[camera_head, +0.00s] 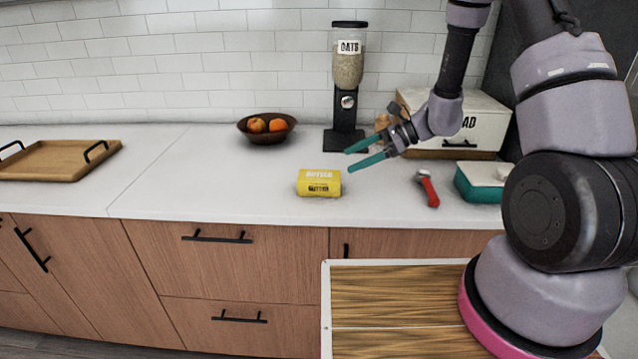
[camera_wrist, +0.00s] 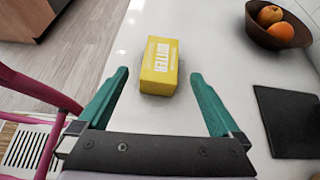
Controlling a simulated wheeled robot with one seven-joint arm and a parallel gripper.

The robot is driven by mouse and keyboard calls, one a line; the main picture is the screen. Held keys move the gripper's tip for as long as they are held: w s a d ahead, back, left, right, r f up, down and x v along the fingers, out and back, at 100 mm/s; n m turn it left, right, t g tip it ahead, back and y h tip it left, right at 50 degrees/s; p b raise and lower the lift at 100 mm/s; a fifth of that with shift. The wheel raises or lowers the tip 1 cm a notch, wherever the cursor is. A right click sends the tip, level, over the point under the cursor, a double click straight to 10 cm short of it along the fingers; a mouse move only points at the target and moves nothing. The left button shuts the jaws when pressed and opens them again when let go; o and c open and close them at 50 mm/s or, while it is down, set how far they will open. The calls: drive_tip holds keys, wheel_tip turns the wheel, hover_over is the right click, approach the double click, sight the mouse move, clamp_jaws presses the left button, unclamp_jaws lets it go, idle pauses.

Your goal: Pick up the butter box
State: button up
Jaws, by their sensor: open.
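The yellow butter box (camera_head: 319,183) lies on the white countertop near its front edge. In the wrist view the butter box (camera_wrist: 160,66) sits ahead of my fingertips, roughly centred between the two teal fingers. My gripper (camera_head: 349,160) is open and empty, above the counter just to the right of the box. The fingers, which also show in the wrist view (camera_wrist: 160,74), are spread wider than the box and do not visibly touch it.
A fruit bowl (camera_head: 266,128) and an oats dispenser (camera_head: 346,90) stand behind the box. A bread box (camera_head: 456,122), a red-handled tool (camera_head: 428,189) and a teal container (camera_head: 482,184) are to the right. A wooden tray (camera_head: 60,160) lies far left, with bare counter between.

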sight(323, 175)
drive_tip(key=shift+m, duration=0.3)
drive_tip(key=x, duration=0.3)
drive_tip(key=f+x, duration=0.1)
drive_tip(key=x, duration=0.1)
drive_tip(key=shift+w+f, duration=0.1)
drive_tip(key=shift+f, duration=0.1)
drive_tip(key=shift+x, duration=3)
drive_tip(key=shift+w+r, duration=0.1)
drive_tip(key=shift+r, duration=0.05)
drive_tip(key=c, duration=1.5)
